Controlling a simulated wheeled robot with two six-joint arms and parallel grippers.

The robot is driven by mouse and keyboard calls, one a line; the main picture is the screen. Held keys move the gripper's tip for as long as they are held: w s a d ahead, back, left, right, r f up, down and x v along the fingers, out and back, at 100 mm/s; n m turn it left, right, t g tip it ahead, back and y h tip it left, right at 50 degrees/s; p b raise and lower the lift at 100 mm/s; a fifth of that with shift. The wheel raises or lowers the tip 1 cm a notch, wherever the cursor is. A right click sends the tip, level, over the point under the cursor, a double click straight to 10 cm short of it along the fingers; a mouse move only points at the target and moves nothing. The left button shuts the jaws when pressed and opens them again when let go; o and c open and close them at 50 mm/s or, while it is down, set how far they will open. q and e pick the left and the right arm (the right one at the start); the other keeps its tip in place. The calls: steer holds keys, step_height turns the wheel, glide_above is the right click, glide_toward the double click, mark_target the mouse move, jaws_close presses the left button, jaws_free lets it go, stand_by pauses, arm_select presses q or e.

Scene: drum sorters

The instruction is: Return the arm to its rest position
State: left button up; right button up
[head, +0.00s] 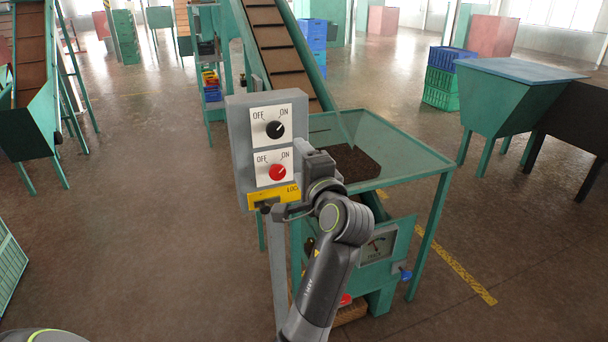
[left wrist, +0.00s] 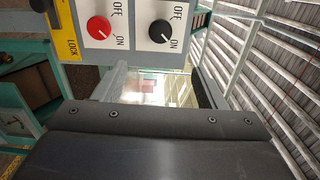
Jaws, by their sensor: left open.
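A grey control box (head: 237,150) stands on a post, with a black knob (head: 274,129) above a red knob (head: 278,172). Both pointers appear turned toward ON. A yellow lock label (head: 272,195) is below them. The left wrist view shows the black knob (left wrist: 160,31) and red knob (left wrist: 99,27) sideways. My left gripper (head: 290,184) is open and in front of the box's lower right, close to the red knob. In the left wrist view, its fingers (left wrist: 152,88) are apart with nothing between them. Whether they touch the box cannot be told. My right gripper is not in view.
A conveyor (head: 272,40) rises behind the box. Another green hopper (head: 505,105) and stacked crates (head: 445,78) are at right.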

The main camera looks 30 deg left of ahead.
arm_select(q)
steer(key=shift+s+d, duration=0.45)
steer(key=shift+w, duration=0.1)
